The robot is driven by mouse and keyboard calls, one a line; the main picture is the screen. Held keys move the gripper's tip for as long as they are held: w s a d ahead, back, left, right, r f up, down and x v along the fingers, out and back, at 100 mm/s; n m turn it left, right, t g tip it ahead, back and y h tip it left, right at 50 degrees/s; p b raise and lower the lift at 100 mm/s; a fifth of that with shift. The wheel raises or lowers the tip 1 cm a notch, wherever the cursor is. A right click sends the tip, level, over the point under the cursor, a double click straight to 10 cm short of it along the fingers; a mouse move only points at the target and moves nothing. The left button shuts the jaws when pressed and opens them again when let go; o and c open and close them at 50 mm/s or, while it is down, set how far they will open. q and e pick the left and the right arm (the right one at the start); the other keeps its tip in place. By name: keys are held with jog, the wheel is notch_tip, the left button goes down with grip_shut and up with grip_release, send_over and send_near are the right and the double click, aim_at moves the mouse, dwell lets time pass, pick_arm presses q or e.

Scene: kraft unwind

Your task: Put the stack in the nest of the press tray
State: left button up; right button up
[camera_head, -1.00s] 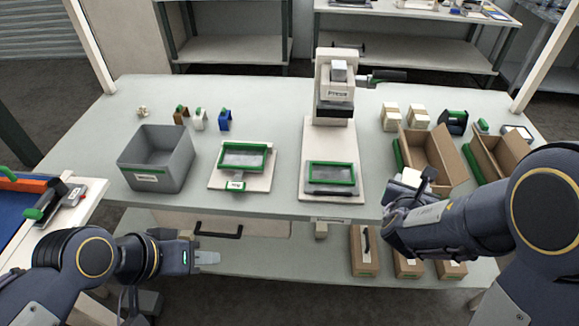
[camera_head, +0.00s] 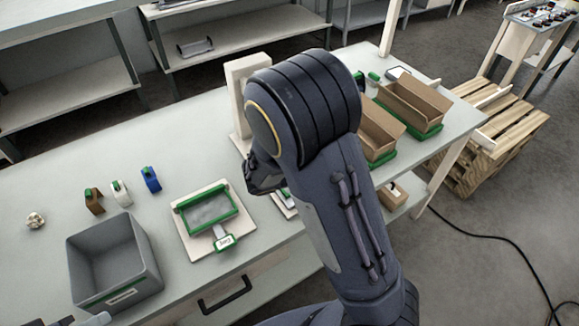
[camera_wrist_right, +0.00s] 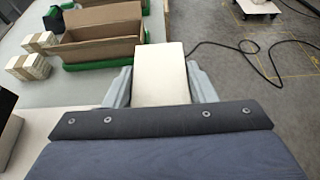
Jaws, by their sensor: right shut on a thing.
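The stack (camera_wrist_right: 160,72) is a plain cream block in the right wrist view. My right gripper (camera_wrist_right: 162,90) is shut on it, with one grey finger at each side. In the head view my right arm hides this gripper and the stack. The arm also covers most of the press (camera_head: 240,112) and its tray; only a small part of the press tray (camera_head: 285,200) shows beside the arm, and its nest is hidden.
A green-framed tray on a pale board (camera_head: 183,225) lies left of my arm. A grey bin (camera_head: 82,262) stands at the left, with small coloured dispensers (camera_head: 121,192) behind it. Cardboard boxes (camera_head: 412,105) stand at the right. Banded stacks (camera_wrist_right: 28,67) sit near a box in the wrist view.

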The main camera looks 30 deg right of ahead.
jog(key=w+f, duration=0.3)
jog(key=w, duration=0.1)
jog(key=w+a+f, duration=0.1)
jog(key=w+f, duration=0.2)
jog(key=w, duration=0.1)
jog(key=w+a+f, duration=0.1)
jog(key=w+f, duration=0.2)
jog(key=w, duration=0.1)
jog(key=shift+w+f, duration=0.3)
notch_tip(320, 180, down, 3)
jog(key=shift+f, duration=0.2)
jog(key=o, duration=1)
